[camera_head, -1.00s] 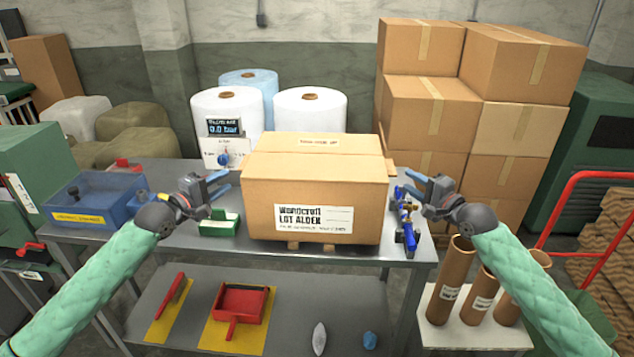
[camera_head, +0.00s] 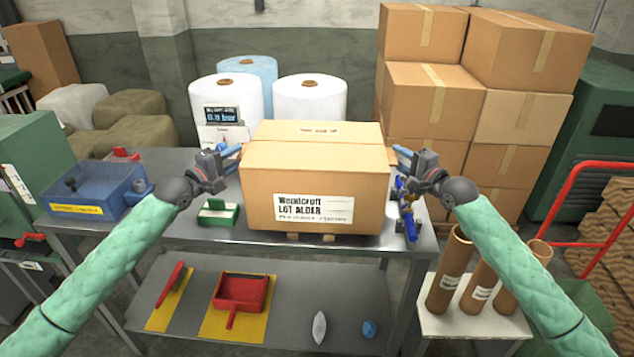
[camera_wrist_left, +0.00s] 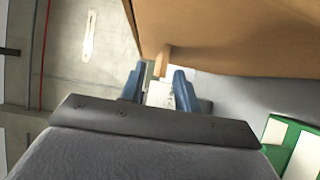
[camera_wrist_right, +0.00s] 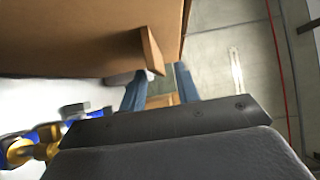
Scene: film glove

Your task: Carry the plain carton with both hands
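The plain brown carton (camera_head: 315,200) sits level on the table, with a "Woodcraft Lot Alder" label on its front and small wooden blocks under it. My left gripper (camera_head: 232,160) is beside the carton's left side. My right gripper (camera_head: 400,158) is beside its right side. The left wrist view shows the carton (camera_wrist_left: 235,35) with a short wooden strip (camera_wrist_left: 162,60) near the two separated blue fingers. The right wrist view shows the carton (camera_wrist_right: 75,40) with a similar strip (camera_wrist_right: 151,50) near the separated fingers. Both grippers are open; any touch is unclear.
White rolls (camera_head: 310,100) and a gauge box (camera_head: 222,125) stand behind the carton. A green-white block (camera_head: 218,212) lies left, blue-yellow fittings (camera_head: 407,208) right. A blue bin (camera_head: 95,190) sits at the table's left. Stacked boxes (camera_head: 430,100) rise at back right; tubes (camera_head: 450,270) stand front right.

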